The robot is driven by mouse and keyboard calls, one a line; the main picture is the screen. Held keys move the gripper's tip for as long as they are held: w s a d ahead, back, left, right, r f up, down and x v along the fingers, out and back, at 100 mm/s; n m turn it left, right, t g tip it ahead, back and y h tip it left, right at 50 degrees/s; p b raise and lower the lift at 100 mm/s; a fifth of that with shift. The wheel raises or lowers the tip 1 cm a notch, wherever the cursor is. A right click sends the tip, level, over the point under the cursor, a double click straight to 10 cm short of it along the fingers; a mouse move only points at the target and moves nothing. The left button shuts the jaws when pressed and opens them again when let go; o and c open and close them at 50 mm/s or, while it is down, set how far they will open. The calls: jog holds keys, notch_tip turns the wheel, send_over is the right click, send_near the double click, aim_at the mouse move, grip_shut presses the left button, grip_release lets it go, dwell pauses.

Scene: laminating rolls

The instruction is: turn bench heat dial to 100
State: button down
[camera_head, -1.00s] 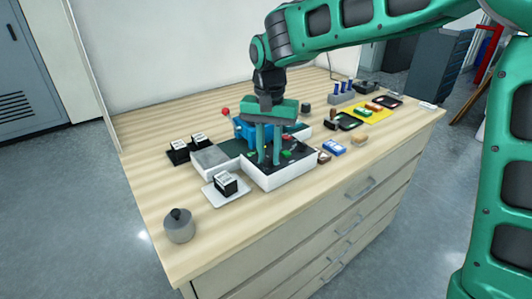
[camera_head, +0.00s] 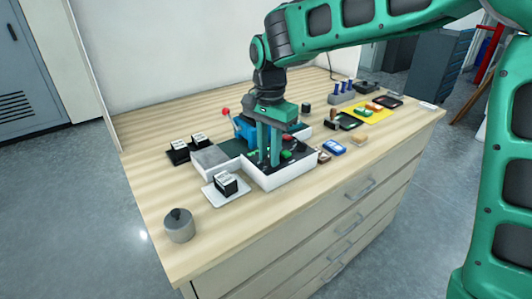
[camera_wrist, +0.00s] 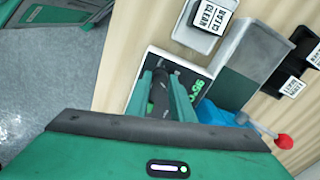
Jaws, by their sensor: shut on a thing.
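The laminating machine's control box (camera_head: 285,178) has white sides and a dark top and stands on the wooden bench. My gripper (camera_head: 268,160) points down over this top, with its fingers shut on the heat dial. In the wrist view the dark dial (camera_wrist: 159,95) shows between the green fingers, mostly hidden by them. Green display digits (camera_wrist: 197,90) glow beside it; they are partly covered and I cannot read them surely. A red button (camera_head: 288,139) and a green button (camera_head: 286,155) are on the top, right of the fingers.
A white tray (camera_head: 211,194) with a labelled black block (camera_head: 226,183) and a grey lidded pot (camera_head: 179,225) stand at front left. A blue part with a red-knobbed lever (camera_head: 226,112) is behind the gripper. A yellow mat (camera_head: 380,115) lies right. The bench front is clear.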

aim_at(269, 158)
jog(key=c, duration=1.5)
grip_release()
jog(key=shift+c, duration=0.2)
notch_tip(269, 158, up, 11)
jog(key=shift+f, duration=0.15)
